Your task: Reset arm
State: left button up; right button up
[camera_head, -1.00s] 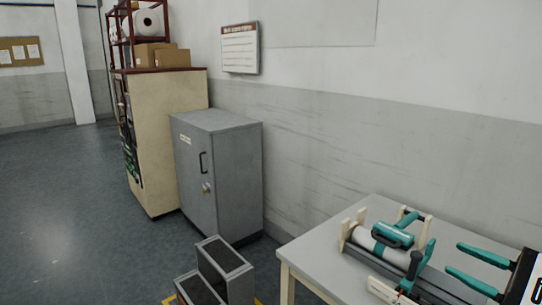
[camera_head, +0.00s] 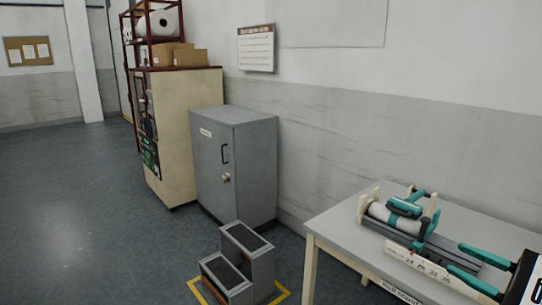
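My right gripper (camera_head: 454,257) comes in at the lower right edge. Its two teal fingers are apart with nothing between them. They are at the right end of a roll stand (camera_head: 432,249) on the grey table (camera_head: 345,225); I cannot tell how far above it. The stand has a dark rail and pale upright end pieces. A white wadding roll (camera_head: 388,214) lies across it. A teal-handled tool (camera_head: 405,207) sits over the roll, partly hiding it. My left gripper is not in view.
A grey step stool (camera_head: 262,265) with dark treads stands left of the table on a yellow floor outline. A grey cabinet (camera_head: 245,165) and a beige shelf unit (camera_head: 190,130) with boxes and a big white roll (camera_head: 160,22) stand along the wall. The floor at left is clear.

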jog(key=w+d+f+m+t+h, duration=0.2)
jog(key=w+d+f+m+h, duration=0.15)
jog(key=d+f+m, duration=0.55)
jog(key=w+d+f+m+t+h, duration=0.2)
jog(key=d+f+m+h, duration=0.3)
jog(key=f+m, duration=0.65)
jog(key=s+d+f+m+g+h, duration=0.1)
jog(key=s+f+m+g+h, duration=0.15)
jog(key=f+m, duration=0.65)
jog(key=s+f+m+g+h, duration=0.2)
jog(key=s+f+m, duration=0.2)
jog(key=f, duration=1.2)
jog(key=s+a+f+m+g, duration=0.45)
jog(key=s+a+f, duration=0.25)
jog(key=s+f, duration=0.5)
jog(key=s+a+f+m+g, duration=0.4)
jog(key=s+a+f+m, duration=0.3)
jog(key=s+f, duration=0.55)
jog(key=s+a+f+m+g+y, duration=0.1)
jog(key=s+a+f+m+g, duration=0.2)
jog(key=s+a, duration=0.6)
notch_tip(320, 180, down, 3)
jog(key=shift+s+a+r+g+y, duration=0.1)
jog(key=shift+s+a+g+y, duration=0.25)
jog(key=shift+s+g, duration=0.4)
jog(key=shift+s, duration=0.1)
